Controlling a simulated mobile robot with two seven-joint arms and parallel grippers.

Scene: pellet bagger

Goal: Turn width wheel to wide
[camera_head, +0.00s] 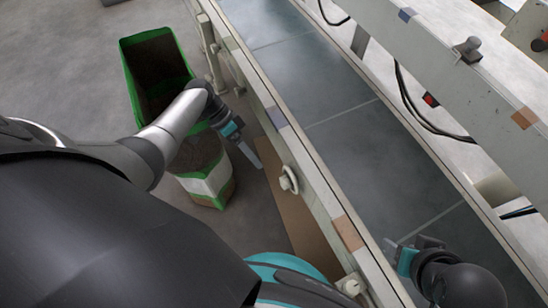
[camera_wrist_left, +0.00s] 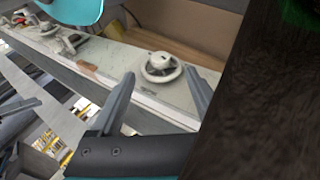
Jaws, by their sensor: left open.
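A pale handwheel (camera_head: 288,180) sits on the outer side of the conveyor's near rail. In the left wrist view the handwheel (camera_wrist_left: 161,67) shows its round rim and hub, just beyond and between the fingertips. My left gripper (camera_head: 250,156) is open and empty, a short way left of the wheel. Its two fingers (camera_wrist_left: 160,84) are spread apart in the left wrist view and do not appear to touch the wheel. No width marking is readable. My right gripper (camera_head: 405,250) is over the lower right of the belt; its jaws are too unclear to judge.
The grey conveyor belt (camera_head: 330,95) runs diagonally between rails. A second pale knob (camera_head: 351,286) is lower on the near rail. Green-edged bags of dark material (camera_head: 157,70) stand left of the conveyor, close to my left arm. A brown board (camera_head: 290,215) lies beneath the rail.

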